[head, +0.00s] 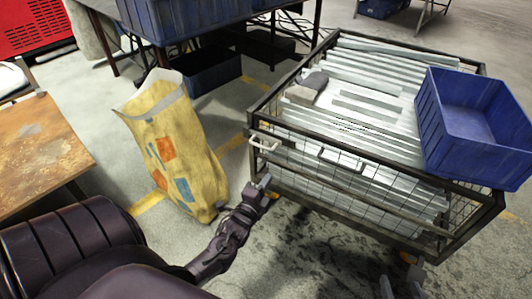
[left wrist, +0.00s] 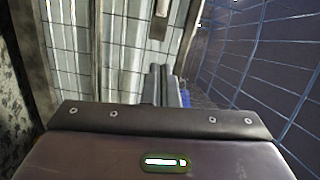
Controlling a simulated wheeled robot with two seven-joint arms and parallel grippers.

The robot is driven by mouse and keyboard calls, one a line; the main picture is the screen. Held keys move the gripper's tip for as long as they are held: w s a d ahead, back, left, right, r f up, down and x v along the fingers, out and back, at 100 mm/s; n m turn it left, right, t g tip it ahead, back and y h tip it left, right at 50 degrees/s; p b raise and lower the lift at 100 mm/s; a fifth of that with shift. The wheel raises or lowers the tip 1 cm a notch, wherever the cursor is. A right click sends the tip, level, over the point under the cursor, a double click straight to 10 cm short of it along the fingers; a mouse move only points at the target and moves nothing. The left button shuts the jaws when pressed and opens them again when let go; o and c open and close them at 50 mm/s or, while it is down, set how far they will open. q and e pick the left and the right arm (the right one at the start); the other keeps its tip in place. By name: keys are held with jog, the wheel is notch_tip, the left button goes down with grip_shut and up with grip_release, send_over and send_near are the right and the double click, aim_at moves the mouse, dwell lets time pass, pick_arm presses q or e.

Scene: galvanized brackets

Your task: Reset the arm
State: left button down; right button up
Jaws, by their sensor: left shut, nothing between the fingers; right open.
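My left arm reaches in from the lower left of the head view. Its left gripper (head: 264,181) is shut and empty, close to the near left corner of the wire-mesh cart (head: 340,192). I cannot tell whether it touches the cart. In the left wrist view the left gripper's fingers (left wrist: 164,86) are together, with grid mesh around them. My right gripper (head: 400,288) barely shows at the bottom edge of the head view, below the cart. Its fingertips are apart and nothing shows between them; the rest is cut off.
The cart holds galvanized brackets (head: 375,75). A blue bin (head: 470,120) sits on its right side, and a grey object (head: 306,89) lies on the brackets. A yellow bag (head: 172,150) stands left of the cart. A rusty table (head: 38,150) is at left. Floor shows between bag and cart.

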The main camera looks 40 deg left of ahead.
dwell(0.3)
